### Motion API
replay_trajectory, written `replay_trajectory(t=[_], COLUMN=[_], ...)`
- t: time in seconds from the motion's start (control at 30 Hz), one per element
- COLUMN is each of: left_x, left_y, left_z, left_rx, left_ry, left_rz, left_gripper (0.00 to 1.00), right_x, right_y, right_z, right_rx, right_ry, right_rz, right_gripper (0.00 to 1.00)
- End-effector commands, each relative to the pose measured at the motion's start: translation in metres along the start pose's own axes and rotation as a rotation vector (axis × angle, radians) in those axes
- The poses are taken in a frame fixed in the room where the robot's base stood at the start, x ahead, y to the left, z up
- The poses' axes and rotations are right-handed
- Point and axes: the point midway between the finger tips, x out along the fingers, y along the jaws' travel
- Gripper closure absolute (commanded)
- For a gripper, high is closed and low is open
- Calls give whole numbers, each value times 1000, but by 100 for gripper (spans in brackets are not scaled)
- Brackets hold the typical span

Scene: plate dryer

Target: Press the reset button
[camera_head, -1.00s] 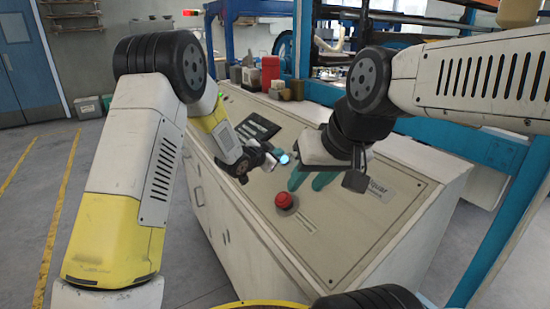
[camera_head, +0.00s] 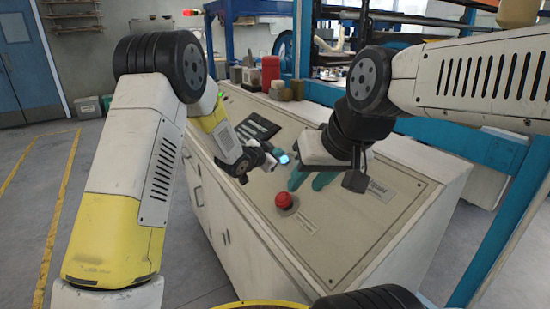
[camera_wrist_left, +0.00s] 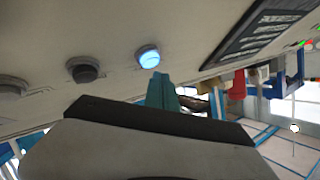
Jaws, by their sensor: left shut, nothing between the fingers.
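A round button glowing blue-white (camera_head: 284,159) sits on the beige top of the control cabinet (camera_head: 345,235). I cannot read a reset label on it. The lit button also shows in the left wrist view (camera_wrist_left: 149,57). My left gripper (camera_head: 276,155) is shut and empty, its teal fingertips (camera_wrist_left: 160,77) close beside the lit button. I cannot tell whether they touch it. My right gripper (camera_head: 309,183) hangs over the panel to the right, its two teal fingers apart and empty, hiding part of the panel.
A red mushroom button (camera_head: 286,200) stands on the panel nearer me. A dark button (camera_wrist_left: 84,72) lies left of the lit one in the wrist view. A dark display plate (camera_head: 258,129), a red container (camera_head: 270,70) and small blocks are farther back.

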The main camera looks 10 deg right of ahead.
Motion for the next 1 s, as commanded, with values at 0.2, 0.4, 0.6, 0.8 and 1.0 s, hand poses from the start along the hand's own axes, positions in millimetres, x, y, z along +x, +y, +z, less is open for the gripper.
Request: replay_trajectory(t=[0.2,0.4,0.6,0.8,1.0], left_x=[0,1,5,6,6], left_y=[0,1,4,4,4], left_z=[0,1,4,4,4], left_rx=[0,0,-1,0,0], left_ry=[0,0,0,0,0], left_rz=[0,0,0,0,0], left_gripper=[100,100,100,100,100], right_x=[0,0,0,0,0], right_y=[0,0,0,0,0], right_z=[0,0,0,0,0], right_rx=[0,0,0,0,0], right_ry=[0,0,0,0,0], right_rz=[0,0,0,0,0], right_gripper=[64,64,64,64,64])
